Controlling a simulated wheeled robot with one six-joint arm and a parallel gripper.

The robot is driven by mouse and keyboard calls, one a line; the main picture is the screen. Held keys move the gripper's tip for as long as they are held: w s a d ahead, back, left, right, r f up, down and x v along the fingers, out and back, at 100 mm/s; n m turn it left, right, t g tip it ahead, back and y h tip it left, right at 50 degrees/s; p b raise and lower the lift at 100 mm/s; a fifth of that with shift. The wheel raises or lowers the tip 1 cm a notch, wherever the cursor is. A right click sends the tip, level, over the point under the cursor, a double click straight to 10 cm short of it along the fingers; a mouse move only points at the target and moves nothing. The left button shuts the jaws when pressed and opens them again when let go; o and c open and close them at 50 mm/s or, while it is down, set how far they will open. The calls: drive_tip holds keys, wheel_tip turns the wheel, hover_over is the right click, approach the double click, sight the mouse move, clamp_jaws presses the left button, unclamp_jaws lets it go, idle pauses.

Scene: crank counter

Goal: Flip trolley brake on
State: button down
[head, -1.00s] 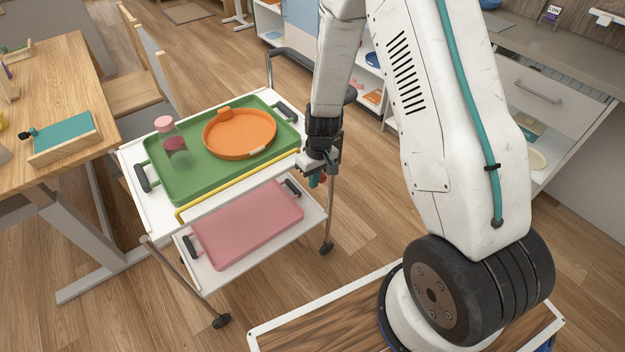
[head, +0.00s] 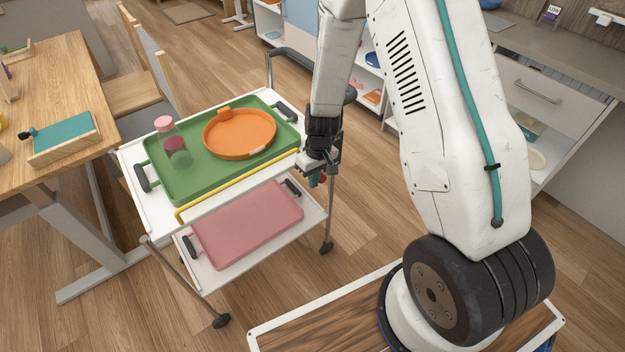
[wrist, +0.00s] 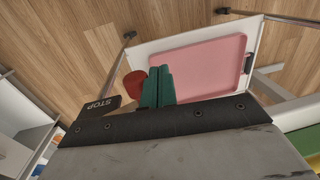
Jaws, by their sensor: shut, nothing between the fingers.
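The white trolley (head: 128,165) stands left of my arm, with an upper and a lower deck. My gripper (head: 314,181) is at its near right corner, pointing down beside the upper deck. In the wrist view the two green fingers (wrist: 157,88) are together with nothing between them. A round red knob (wrist: 135,84) is just left of the fingers, close to them; I cannot tell whether they touch. A dark plate marked STOP (wrist: 98,106) lies beyond it to the left. The knob's lower part and its mount are hidden by my gripper.
A green tray (head: 185,188) with an orange round tray (head: 240,134) and a pink-lidded jar (head: 173,140) is on the upper deck. A pink tray (head: 248,224) lies on the lower deck. A yellow rail (head: 225,185) runs along the front.

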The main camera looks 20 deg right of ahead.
drive_tip(key=s+a+r, duration=0.1)
drive_tip(key=a+r, duration=0.6)
drive_tip(key=r, duration=0.4)
drive_tip(key=shift+s+a+r, duration=0.3)
drive_tip(key=shift+r, duration=0.05)
